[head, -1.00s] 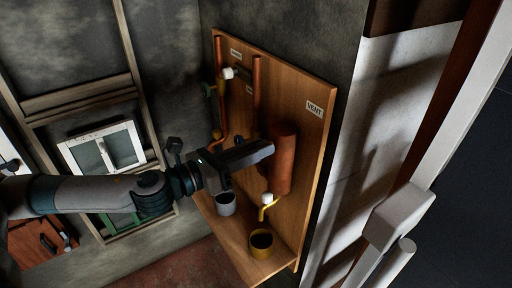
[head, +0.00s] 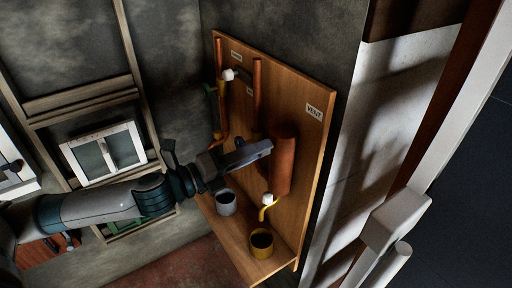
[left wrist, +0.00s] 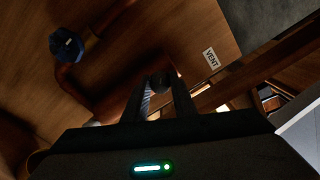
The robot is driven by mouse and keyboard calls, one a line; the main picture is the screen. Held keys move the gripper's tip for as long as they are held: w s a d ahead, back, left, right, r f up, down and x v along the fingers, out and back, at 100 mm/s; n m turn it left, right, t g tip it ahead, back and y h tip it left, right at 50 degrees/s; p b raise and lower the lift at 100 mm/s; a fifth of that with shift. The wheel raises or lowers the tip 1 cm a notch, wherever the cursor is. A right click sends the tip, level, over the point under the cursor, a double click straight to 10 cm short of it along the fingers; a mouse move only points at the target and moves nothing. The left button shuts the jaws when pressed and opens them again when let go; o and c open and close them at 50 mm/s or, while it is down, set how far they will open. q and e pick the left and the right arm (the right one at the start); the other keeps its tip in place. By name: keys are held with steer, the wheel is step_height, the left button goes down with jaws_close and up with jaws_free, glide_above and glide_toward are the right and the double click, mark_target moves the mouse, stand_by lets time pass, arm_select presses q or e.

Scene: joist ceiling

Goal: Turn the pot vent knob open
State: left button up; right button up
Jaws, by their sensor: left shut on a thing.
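My left gripper (head: 262,148) reaches in from the left, in front of the copper cylinder (head: 284,165) on the wooden board. In the left wrist view its two dark fingers (left wrist: 158,98) are closed around a small dark rounded knob (left wrist: 159,82), with a bluish-grey piece between them. I take this for the pot vent knob; the fingers and the gripper's body hide most of it, so its turn angle cannot be told. A VENT label (head: 314,111) is on the board to the right of the cylinder. It also shows in the left wrist view (left wrist: 212,58).
A white knob (head: 228,74) is on the upper pipework, another (head: 267,198) on a yellow spout. A blue knob (left wrist: 67,45) is left of the fingers in the wrist view.

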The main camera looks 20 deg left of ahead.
arm_select(q)
steer(key=n+p, duration=0.1)
steer(key=n, duration=0.5)
steer(key=shift+p, duration=0.4)
steer(key=shift+n, duration=0.4)
steer(key=o, duration=1)
steer(key=shift+o, duration=0.2)
steer(key=shift+s+d, duration=0.1)
